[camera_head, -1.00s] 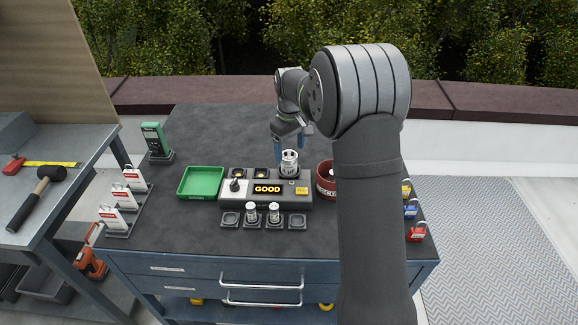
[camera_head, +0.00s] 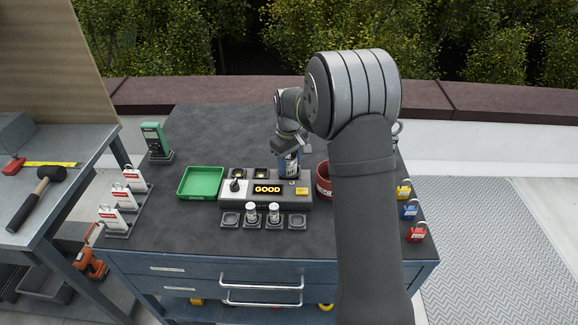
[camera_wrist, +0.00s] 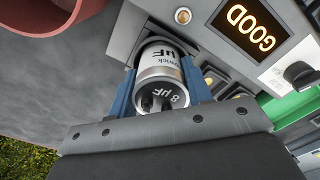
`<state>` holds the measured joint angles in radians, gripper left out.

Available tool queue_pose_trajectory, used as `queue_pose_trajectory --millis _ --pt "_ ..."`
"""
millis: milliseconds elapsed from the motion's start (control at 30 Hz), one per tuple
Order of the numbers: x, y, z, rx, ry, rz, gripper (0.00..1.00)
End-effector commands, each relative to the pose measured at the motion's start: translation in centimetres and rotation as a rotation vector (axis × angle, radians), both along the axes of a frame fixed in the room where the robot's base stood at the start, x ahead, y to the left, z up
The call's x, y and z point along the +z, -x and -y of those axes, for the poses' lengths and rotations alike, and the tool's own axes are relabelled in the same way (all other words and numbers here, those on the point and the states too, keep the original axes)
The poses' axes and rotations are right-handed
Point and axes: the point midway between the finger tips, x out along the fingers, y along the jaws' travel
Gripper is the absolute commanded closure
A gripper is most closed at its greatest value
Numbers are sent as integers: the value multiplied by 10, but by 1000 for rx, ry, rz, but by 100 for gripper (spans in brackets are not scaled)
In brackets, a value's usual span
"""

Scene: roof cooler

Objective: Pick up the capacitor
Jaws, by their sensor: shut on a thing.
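The capacitor (camera_wrist: 163,74) is a silver can with dark lettering, including "8 µF", and terminals on its top end. It stands at the right rear of the grey tester (camera_head: 240,203), whose display reads "GOOD". My gripper (camera_wrist: 161,85) is shut on the capacitor, with one blue finger on each side of it in the wrist view. In the head view the gripper (camera_head: 288,160) is lowered over the capacitor and hides most of it. The can's lower end is at the tester; I cannot tell whether it is still seated.
A green tray (camera_head: 201,182) lies left of the tester. A red round container (camera_head: 324,181) stands close on its right, partly behind my arm. Two small silver capacitors (camera_head: 251,211) (camera_head: 274,212) stand in front in a row of holders. A green meter (camera_head: 155,141) stands at back left.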

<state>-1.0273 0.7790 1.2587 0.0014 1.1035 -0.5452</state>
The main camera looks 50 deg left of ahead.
Motion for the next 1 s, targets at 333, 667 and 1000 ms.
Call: queue_pose_trajectory --millis 333,667,1000 --pt "11 0 -1 0 -2 2 83" --pt "58 -13 25 -6 -2 3 83" --pt "99 -43 86 -4 -1 2 83"
